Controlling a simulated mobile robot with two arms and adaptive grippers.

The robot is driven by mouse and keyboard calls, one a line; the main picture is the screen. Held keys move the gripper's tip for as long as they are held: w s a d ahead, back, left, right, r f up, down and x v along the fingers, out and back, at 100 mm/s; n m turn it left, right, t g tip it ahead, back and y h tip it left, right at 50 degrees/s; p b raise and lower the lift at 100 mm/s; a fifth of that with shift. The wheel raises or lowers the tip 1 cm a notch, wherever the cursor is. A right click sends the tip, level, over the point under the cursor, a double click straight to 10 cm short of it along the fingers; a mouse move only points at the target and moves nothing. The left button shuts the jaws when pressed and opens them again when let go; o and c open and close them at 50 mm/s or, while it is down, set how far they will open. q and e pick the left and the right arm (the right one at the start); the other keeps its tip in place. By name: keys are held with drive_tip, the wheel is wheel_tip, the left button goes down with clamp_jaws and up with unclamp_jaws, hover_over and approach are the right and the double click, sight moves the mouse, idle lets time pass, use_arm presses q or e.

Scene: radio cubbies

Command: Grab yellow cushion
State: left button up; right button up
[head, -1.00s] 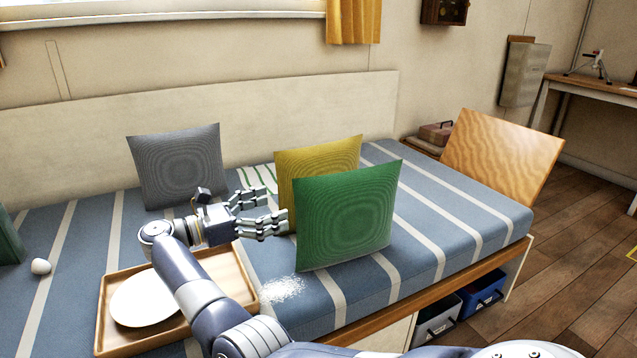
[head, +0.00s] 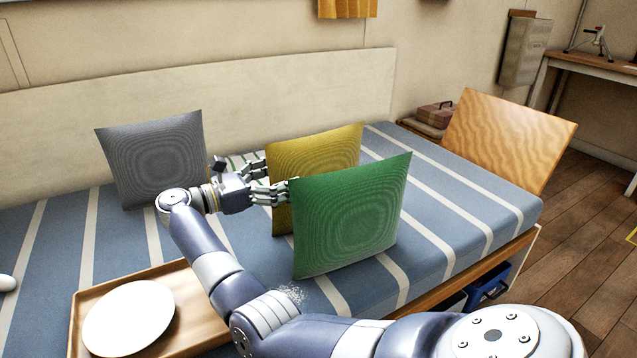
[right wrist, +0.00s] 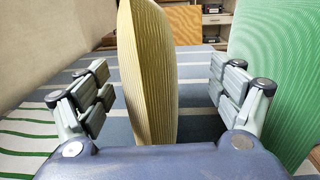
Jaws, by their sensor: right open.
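The yellow cushion (head: 315,152) stands upright on the striped bench, partly hidden behind the green cushion (head: 350,222). My right gripper (head: 279,182) is open at the left edge of the yellow cushion. In the right wrist view, the edge of the yellow cushion (right wrist: 148,65) rises between the spread fingers (right wrist: 160,88), with gaps visible on both sides. The green cushion (right wrist: 275,70) stands to the right, just beyond the right-hand fingers. My left gripper is not in view.
A grey cushion (head: 157,165) leans at the back left. A wooden tray (head: 195,320) with a white plate (head: 130,318) lies at the front left. A wooden board (head: 510,135) stands past the bench's right end. The striped bench (head: 450,205) is clear right of the cushions.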

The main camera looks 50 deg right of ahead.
drive_tip(key=d, duration=0.1)
drive_tip(key=d+b, duration=0.1)
drive_tip(key=d, duration=0.3)
drive_tip(key=shift+w+d+f, duration=0.15)
drive_tip(key=shift+w+f, duration=0.05)
drive_tip(key=shift+f, duration=0.2)
drive_tip(key=shift+r, duration=0.15)
drive_tip(key=shift+s, duration=0.1)
drive_tip(key=shift+c, duration=1.1)
drive_tip(key=shift+s, duration=0.15)
drive_tip(key=c, duration=1.4)
drive_tip(key=shift+c, duration=0.8)
drive_tip(key=shift+r, duration=0.15)
